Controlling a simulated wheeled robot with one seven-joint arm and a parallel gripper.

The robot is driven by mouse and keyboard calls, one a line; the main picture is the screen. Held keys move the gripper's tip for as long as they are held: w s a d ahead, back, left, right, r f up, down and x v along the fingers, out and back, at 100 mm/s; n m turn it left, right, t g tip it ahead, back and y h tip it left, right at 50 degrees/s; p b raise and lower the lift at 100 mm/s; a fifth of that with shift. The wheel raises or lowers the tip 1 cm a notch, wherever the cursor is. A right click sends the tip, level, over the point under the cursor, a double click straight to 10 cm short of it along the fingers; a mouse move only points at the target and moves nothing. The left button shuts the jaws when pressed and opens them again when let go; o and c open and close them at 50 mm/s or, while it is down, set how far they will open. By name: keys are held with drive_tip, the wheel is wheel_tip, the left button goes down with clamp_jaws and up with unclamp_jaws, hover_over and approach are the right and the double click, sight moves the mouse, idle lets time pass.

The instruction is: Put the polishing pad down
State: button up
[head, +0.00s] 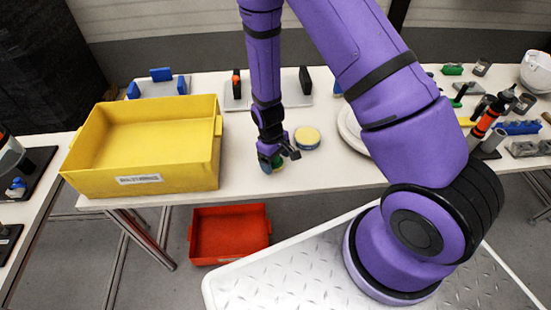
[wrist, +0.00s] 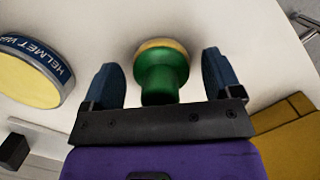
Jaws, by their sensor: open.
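The polishing pad (wrist: 161,75) has a green knob handle over a round yellowish pad. In the wrist view it stands between the fingers of my gripper (wrist: 160,62), with a gap on each side. The gripper is open and not closed on the handle. In the head view my gripper (head: 279,154) points down at the front part of the white table (head: 335,165). The pad (head: 276,161) shows there as a small green shape at the fingers, partly hidden by them. It appears to rest on the table top.
A round yellow helmet wax tin (head: 307,137) stands close to the gripper; it also shows in the wrist view (wrist: 28,75). A large yellow bin (head: 150,150) stands to the left. A white plate (head: 350,127) lies right, partly behind my arm. A red bin (head: 230,235) is below.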

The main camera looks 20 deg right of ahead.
wheel_tip(320, 180, up, 26)
drive_tip(key=d+m+t, duration=0.1)
drive_tip(key=t, duration=0.1)
drive_tip(key=s+d+r+m+t, duration=0.2)
drive_tip(key=s+d+r, duration=0.1)
drive_tip(key=s+r, duration=0.7)
drive_tip(key=s+d+r+m+t, duration=0.2)
drive_tip(key=s+r, duration=0.8)
drive_tip(key=r, duration=0.2)
drive_tip(key=shift+s+d+t+y, duration=0.4)
drive_tip(key=shift+o, duration=0.4)
drive_tip(key=shift+w+r, duration=0.1)
